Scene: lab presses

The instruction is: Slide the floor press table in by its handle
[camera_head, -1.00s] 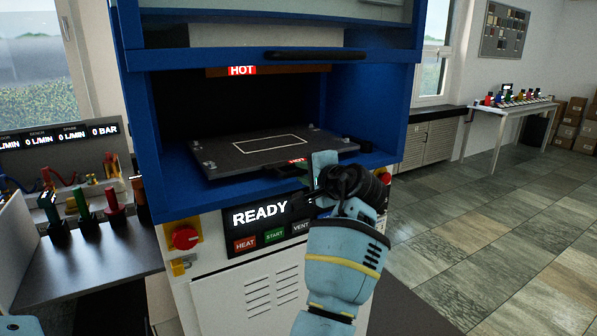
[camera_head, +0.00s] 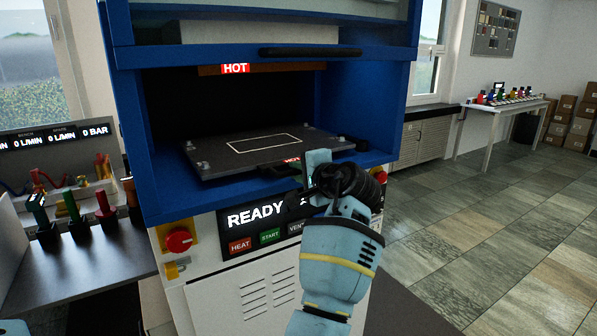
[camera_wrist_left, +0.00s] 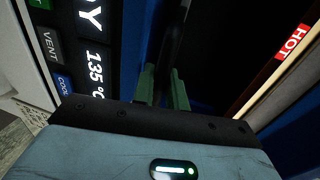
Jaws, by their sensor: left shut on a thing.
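The floor press table (camera_head: 245,158) is a dark flat plate with a pale rectangle outline. It lies in the blue press opening, its front near the opening's edge. Its handle is mostly hidden behind my left gripper in the head view. My left gripper (camera_head: 312,188) is at the table's front right, above the control panel. In the left wrist view, the green fingers (camera_wrist_left: 163,88) are shut on a dark bar, the handle (camera_wrist_left: 174,40). My right gripper is not in view.
The blue press frame (camera_head: 386,115) surrounds the opening, with a dark bar handle (camera_head: 310,52) above. The panel (camera_head: 252,216) below reads READY. A side bench (camera_head: 85,262) with coloured fittings stands at left. The tiled floor (camera_head: 470,220) at right is clear.

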